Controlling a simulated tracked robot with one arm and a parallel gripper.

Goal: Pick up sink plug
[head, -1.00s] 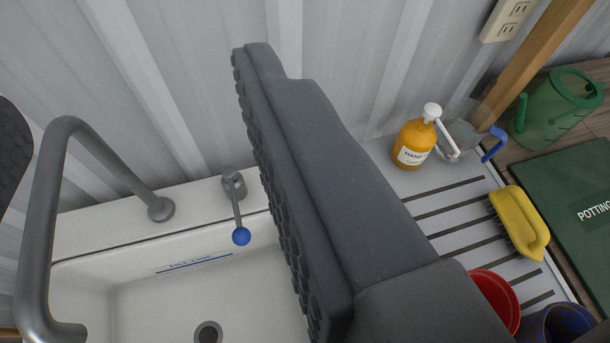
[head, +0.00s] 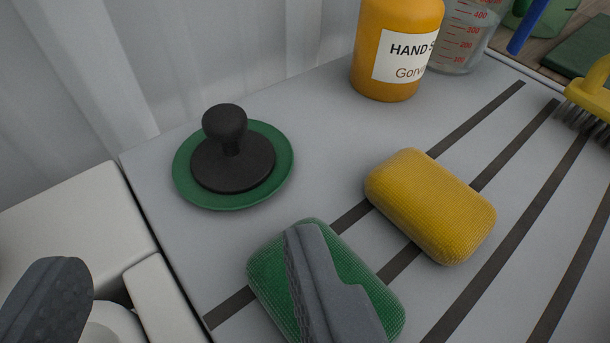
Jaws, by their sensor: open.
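The sink plug (head: 233,165) is black with a round knob handle. It sits upright on a green round dish (head: 279,178) at the back left of the grey draining board. My gripper (head: 185,285) is open and empty. Its left finger shows at the lower left over the sink edge, and its right finger crosses in front of a green sponge. The plug is beyond the fingertips, between them in the picture and apart from both.
The green sponge (head: 270,271) lies in front of the dish, and a yellow sponge (head: 430,205) lies to its right. A corrugated wall (head: 150,60) rises close behind the plug.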

